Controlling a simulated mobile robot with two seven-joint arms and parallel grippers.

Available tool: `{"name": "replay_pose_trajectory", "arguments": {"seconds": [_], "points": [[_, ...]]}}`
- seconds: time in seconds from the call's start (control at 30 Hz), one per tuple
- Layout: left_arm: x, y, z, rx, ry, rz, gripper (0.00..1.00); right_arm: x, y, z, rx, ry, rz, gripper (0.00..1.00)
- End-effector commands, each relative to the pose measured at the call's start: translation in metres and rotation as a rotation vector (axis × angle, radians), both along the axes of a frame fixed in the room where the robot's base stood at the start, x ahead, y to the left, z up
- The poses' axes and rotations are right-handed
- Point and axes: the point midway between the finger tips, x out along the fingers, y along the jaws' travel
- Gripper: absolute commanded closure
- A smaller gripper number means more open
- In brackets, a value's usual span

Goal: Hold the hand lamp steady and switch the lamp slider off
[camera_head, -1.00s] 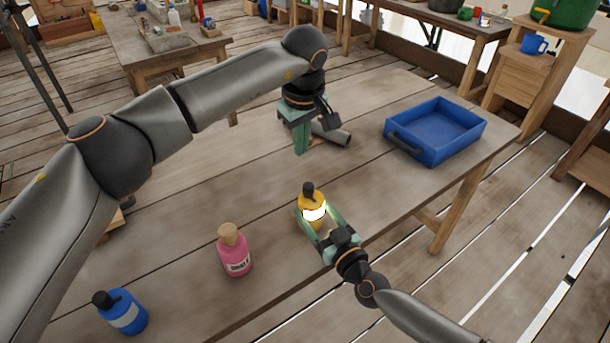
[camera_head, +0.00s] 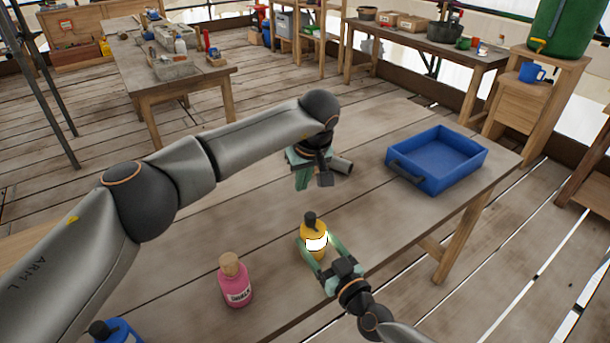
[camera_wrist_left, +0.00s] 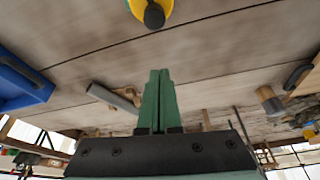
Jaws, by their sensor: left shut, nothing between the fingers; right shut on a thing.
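The hand lamp (camera_head: 315,238) is yellow with a glowing white band and a dark top. It stands upright on the wooden table (camera_head: 385,232). My right gripper (camera_head: 321,252) is shut on the lamp from the near side. My left gripper (camera_head: 302,182) is shut and empty, above the table beyond the lamp. In the left wrist view its closed green fingers (camera_wrist_left: 157,98) point towards the lamp (camera_wrist_left: 153,10), which is cut off by the top edge. I cannot make out the slider in either view.
A pink bottle (camera_head: 235,283) with a cork and a blue bottle (camera_head: 118,332) stand at the table's near left. A blue tray (camera_head: 446,182) is at the right. A grey cylinder (camera_head: 342,165) lies behind my left gripper. Bare table surrounds the lamp.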

Motion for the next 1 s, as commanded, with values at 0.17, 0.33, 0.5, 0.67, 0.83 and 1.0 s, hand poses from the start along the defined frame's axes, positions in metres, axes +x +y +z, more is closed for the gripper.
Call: {"name": "replay_pose_trajectory", "arguments": {"seconds": [0.17,0.33,0.5,0.67,0.83,1.0], "points": [[0.009,0.004,-0.032,0.000,0.003,0.000,1.00,0.000,0.000,0.000,0.000,0.000,0.000,0.93],[0.014,0.005,-0.049,-0.001,-0.001,-0.003,1.00,0.000,0.000,0.000,0.000,0.000,0.000,0.93],[0.003,0.000,-0.048,-0.002,0.000,-0.005,1.00,0.000,0.000,0.000,0.000,0.000,0.000,0.93],[-0.008,-0.004,-0.048,-0.001,0.001,-0.003,1.00,0.000,0.000,0.000,0.000,0.000,0.000,0.93],[-0.018,-0.009,-0.048,0.000,0.001,-0.003,1.00,0.000,0.000,0.000,0.000,0.000,0.000,0.93],[-0.021,-0.010,-0.048,-0.001,0.000,-0.001,1.00,0.000,0.000,0.000,0.000,0.000,0.000,0.93]]}}
